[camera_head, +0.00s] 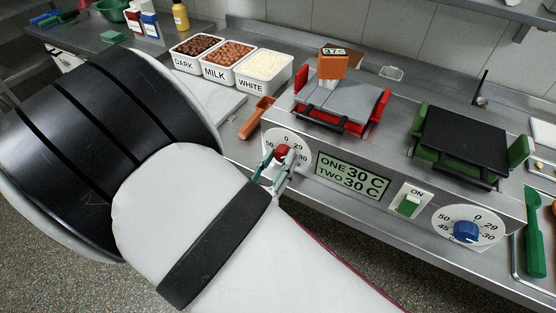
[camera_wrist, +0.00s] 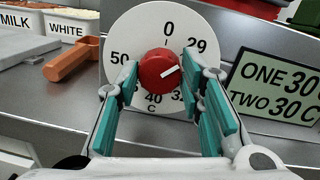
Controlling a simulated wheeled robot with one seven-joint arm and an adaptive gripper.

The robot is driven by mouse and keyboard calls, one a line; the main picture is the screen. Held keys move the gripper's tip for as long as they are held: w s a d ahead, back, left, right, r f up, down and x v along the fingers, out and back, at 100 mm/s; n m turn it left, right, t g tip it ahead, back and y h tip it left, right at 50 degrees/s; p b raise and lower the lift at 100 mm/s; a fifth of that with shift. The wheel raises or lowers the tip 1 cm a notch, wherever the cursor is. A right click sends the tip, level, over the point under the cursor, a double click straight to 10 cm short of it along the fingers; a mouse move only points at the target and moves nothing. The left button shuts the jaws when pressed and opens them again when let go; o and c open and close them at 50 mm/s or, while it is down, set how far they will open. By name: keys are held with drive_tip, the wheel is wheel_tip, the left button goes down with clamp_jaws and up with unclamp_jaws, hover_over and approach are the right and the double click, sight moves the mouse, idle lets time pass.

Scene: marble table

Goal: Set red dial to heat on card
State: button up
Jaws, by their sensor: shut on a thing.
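The red dial (camera_head: 282,153) sits at the centre of a white round scale on the front of the metal unit. In the wrist view the red dial (camera_wrist: 157,70) has its white mark pointing right and slightly up, a little below the 29. My gripper (camera_wrist: 168,88) has its teal fingers shut on the dial from both sides; it also shows in the head view (camera_head: 275,163). The card (camera_head: 335,51) stands on an orange block behind the red-handled tray and seems to read 37C. The display (camera_head: 350,177) reads ONE 30 C, TWO 30 C.
A green switch (camera_head: 408,205) marked ON and a blue dial (camera_head: 466,232) are to the right. Tubs of dark, milk and white pieces (camera_head: 228,67) stand at the back left. An orange scoop (camera_head: 256,118) lies near the dial. A green-handled tray (camera_head: 465,140) is on the right.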

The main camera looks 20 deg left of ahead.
drive_tip(key=shift+s+f, duration=0.1)
drive_tip(key=shift+f, duration=0.1)
drive_tip(key=o, duration=1.2)
drive_tip(key=shift+r, duration=0.1)
drive_tip(key=shift+c, duration=0.2)
drive_tip(key=s, duration=0.7)
drive_tip(key=shift+s+f, duration=0.2)
drive_tip(key=shift+f, duration=0.05)
